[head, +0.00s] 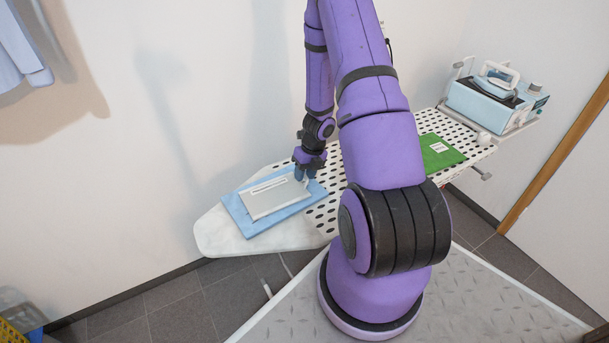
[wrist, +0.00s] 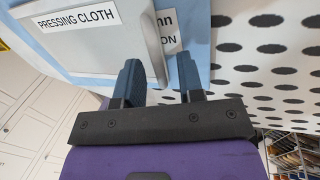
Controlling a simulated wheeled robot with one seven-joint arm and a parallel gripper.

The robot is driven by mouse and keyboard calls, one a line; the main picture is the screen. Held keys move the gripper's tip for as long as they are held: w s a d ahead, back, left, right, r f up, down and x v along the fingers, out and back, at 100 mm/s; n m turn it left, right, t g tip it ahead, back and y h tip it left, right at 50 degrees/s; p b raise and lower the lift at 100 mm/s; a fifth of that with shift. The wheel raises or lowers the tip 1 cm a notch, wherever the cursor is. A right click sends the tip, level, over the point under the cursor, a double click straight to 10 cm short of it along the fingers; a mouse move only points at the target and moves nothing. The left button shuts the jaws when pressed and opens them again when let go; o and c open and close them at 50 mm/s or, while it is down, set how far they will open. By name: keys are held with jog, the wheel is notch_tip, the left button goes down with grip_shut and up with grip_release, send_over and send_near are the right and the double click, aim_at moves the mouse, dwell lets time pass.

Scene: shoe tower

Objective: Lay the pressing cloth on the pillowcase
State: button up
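The pressing cloth (head: 272,201) is a flat light-grey piece with a name label. It lies on the blue pillowcase (head: 238,213), within its outline, with a blue border showing around it. In the wrist view, the pressing cloth (wrist: 98,50) shows its label, and the pillowcase (wrist: 197,40) shows beneath it with a partly covered label. My gripper (head: 305,178) is at the cloth's right end. In the wrist view, my gripper (wrist: 160,78) has its fingers apart, with a grey edge or tab of the cloth between them and gaps beside it.
The pillowcase lies on a white ironing board (head: 216,238) with a dotted surface. A green folded piece (head: 440,152) lies farther right on the board. An iron (head: 497,80) stands on a blue unit at the right end. Walls stand close behind the board.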

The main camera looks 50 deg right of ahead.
jog(key=w+v, duration=0.1)
jog(key=v, duration=1)
jog(key=a+r+n+t, duration=0.1)
jog(key=a+r+n, duration=0.75)
jog(key=r, duration=0.25)
jog(key=a+r+n+t, duration=0.1)
jog(key=a+r+n, duration=0.7)
jog(key=r, duration=0.4)
jog(key=s+a+r+n+t+h, duration=0.1)
jog(key=s+a+r+n, duration=0.3)
jog(key=s+n, duration=0.5)
jog(key=s+a+r+n+t+h, duration=0.1)
jog(key=s+a+r+n, duration=0.4)
jog(key=s+r+n, duration=0.4)
jog(key=n, duration=0.4)
jog(key=shift+r+n+h, duration=0.3)
jog(key=shift+n+h, duration=0.05)
jog(key=shift+h, duration=0.05)
